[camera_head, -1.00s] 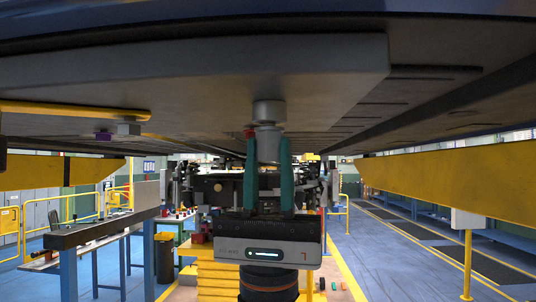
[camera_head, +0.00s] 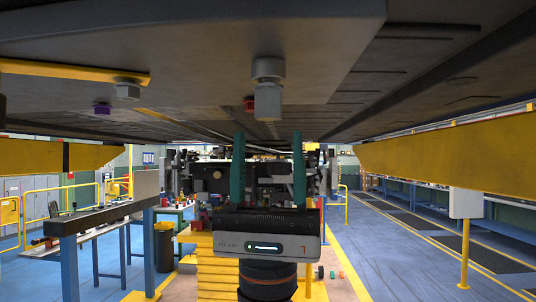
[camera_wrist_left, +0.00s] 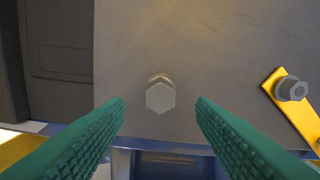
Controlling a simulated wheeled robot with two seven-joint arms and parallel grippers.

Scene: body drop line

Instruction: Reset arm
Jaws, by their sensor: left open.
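My left gripper (camera_head: 268,172) points up in the head view, its two green fingers spread apart with nothing between them. A grey hex-headed bolt (camera_head: 268,95) hangs from the underside of the car body (camera_head: 200,95), above the fingertips and apart from them. In the left wrist view the bolt (camera_wrist_left: 160,95) shows between and beyond the open green fingers (camera_wrist_left: 160,105). My right gripper is not in view.
Another grey bolt (camera_head: 127,90) sits by a yellow strip (camera_head: 70,72) under the body, with a purple piece (camera_head: 102,108) close by. A red piece (camera_head: 249,104) is behind the hanging bolt. Yellow beams (camera_head: 450,155) flank both sides.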

